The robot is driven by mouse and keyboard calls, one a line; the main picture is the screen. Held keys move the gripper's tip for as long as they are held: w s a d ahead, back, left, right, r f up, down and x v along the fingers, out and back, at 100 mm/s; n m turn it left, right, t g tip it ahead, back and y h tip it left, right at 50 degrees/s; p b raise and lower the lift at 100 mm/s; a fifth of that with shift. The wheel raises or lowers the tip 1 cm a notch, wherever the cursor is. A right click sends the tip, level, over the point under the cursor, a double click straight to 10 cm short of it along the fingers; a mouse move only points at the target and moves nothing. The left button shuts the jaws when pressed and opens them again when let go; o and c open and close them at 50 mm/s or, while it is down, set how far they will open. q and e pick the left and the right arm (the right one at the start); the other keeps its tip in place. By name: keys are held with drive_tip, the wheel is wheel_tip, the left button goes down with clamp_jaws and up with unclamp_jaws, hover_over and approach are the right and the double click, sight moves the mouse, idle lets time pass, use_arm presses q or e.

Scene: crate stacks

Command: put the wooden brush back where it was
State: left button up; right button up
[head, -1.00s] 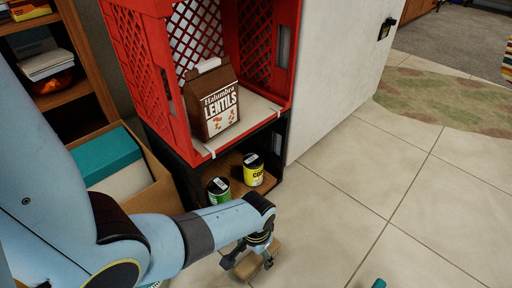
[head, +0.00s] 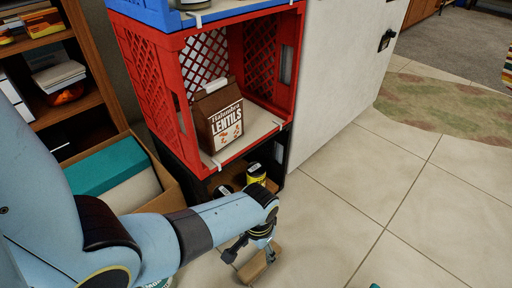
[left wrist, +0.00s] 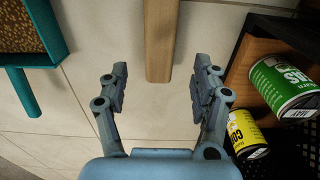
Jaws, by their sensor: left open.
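The wooden brush (head: 260,265) shows in the head view as a plain light-brown block at my left gripper (head: 252,256). In the left wrist view the wooden brush (left wrist: 159,38) is a long bar running up out of the frame. Its near end lies between the two spread fingertips of the left gripper (left wrist: 161,68), with gaps on both sides. The left gripper is open. The brush's far end and any bristles are out of view, and I cannot tell whether it rests on the floor. My right gripper is not in view.
A red crate (head: 183,135) with a lentils bag (head: 219,115) stands on a black crate (head: 186,180) holding a yellow can (left wrist: 247,133) and a green can (left wrist: 283,83). A blue crate (head: 191,16) tops the stack.

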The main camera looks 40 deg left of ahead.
use_arm(q)
drive_tip(key=s+a+r+t, duration=0.1)
drive_tip(key=s+r+t, duration=0.3)
drive_tip(key=r, duration=0.8)
drive_tip(key=s+a+r+t, duration=0.1)
drive_tip(key=s+r+t, duration=0.2)
drive_tip(key=s+r, duration=0.4)
wheel_tip(320, 180, up, 6)
drive_tip(key=shift+a+f+t, duration=0.15)
drive_tip(key=shift+f+t, duration=0.05)
drive_tip(key=shift+t, duration=0.2)
